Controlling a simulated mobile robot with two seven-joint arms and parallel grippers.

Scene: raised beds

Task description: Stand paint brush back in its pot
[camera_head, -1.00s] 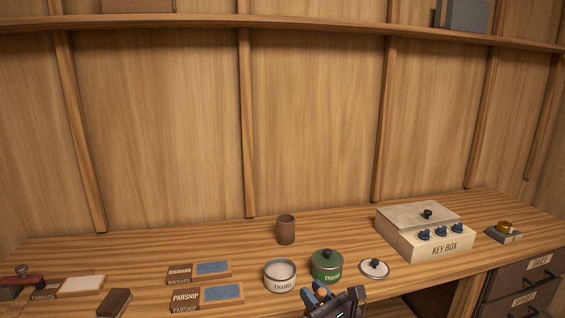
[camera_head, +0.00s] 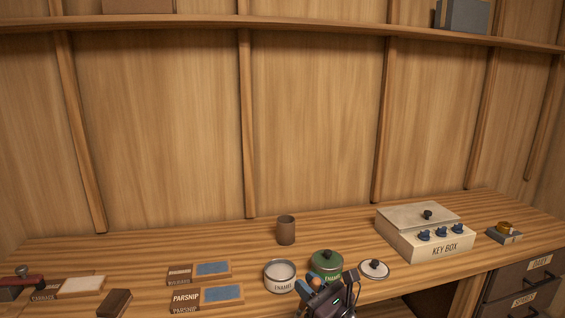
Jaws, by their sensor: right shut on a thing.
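A brown cylindrical pot (camera_head: 286,230) stands upright and open on the bench, behind the enamel tins. My right gripper (camera_head: 326,292) is at the front edge of the bench, just in front of the green enamel tin. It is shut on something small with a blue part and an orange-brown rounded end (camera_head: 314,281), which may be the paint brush. The gripper hides most of it. The pot is farther back and to the left, apart from the gripper. My left gripper is not in view.
A loose lid (camera_head: 374,269) lies to the right, before the key box (camera_head: 426,234). Seed boards (camera_head: 207,297) lie left. Bench around the pot is clear.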

